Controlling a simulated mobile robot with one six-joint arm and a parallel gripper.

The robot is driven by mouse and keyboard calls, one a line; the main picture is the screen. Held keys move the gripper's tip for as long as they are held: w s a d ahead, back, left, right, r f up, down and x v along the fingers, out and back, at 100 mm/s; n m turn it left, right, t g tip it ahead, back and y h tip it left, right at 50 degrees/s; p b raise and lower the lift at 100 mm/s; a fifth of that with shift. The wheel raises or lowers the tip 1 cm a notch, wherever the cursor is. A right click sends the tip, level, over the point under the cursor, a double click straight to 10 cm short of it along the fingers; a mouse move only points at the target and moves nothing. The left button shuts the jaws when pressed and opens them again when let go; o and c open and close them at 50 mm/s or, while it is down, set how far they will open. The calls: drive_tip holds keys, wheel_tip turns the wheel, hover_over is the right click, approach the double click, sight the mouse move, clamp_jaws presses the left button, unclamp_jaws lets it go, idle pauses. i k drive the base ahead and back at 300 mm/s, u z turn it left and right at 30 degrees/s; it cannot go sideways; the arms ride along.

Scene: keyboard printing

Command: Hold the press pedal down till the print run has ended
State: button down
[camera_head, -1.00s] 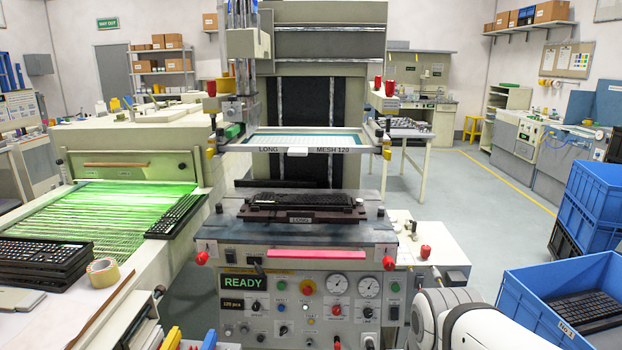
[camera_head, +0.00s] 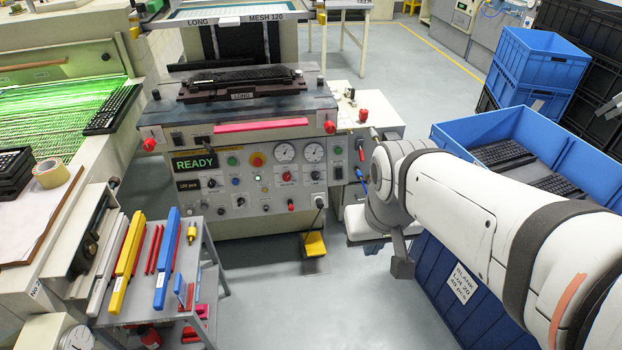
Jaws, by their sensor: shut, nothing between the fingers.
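The press pedal (camera_head: 314,244) is a small yellow block on the floor under the right side of the press front. A cable runs up from it to the control panel. My gripper (camera_head: 402,266) hangs as a dark, shut end below my white arm, to the right of the pedal and apart from it; its fingertips are small and hard to make out. The press (camera_head: 250,225) shows a green READY on its display (camera_head: 195,163).
A grey cart (camera_head: 150,312) with yellow, blue and red tools stands left of the pedal. Blue crates (camera_head: 470,262) stand to the right, close to my arm; the top one holds keyboards. The floor (camera_head: 285,305) before the pedal is clear.

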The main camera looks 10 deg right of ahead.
sight(314, 244)
drive_tip(key=z, duration=0.35)
drive_tip(key=k, duration=1.1)
drive_tip(key=z, duration=0.6)
drive_tip(key=i, duration=2.15)
drive_tip(key=u, duration=1.25)
drive_tip(key=i, duration=0.7)
drive_tip(key=u, duration=0.3)
drive_tip(key=k, duration=0.95)
drive_tip(key=u, duration=0.15)
drive_tip(key=i, duration=0.9)
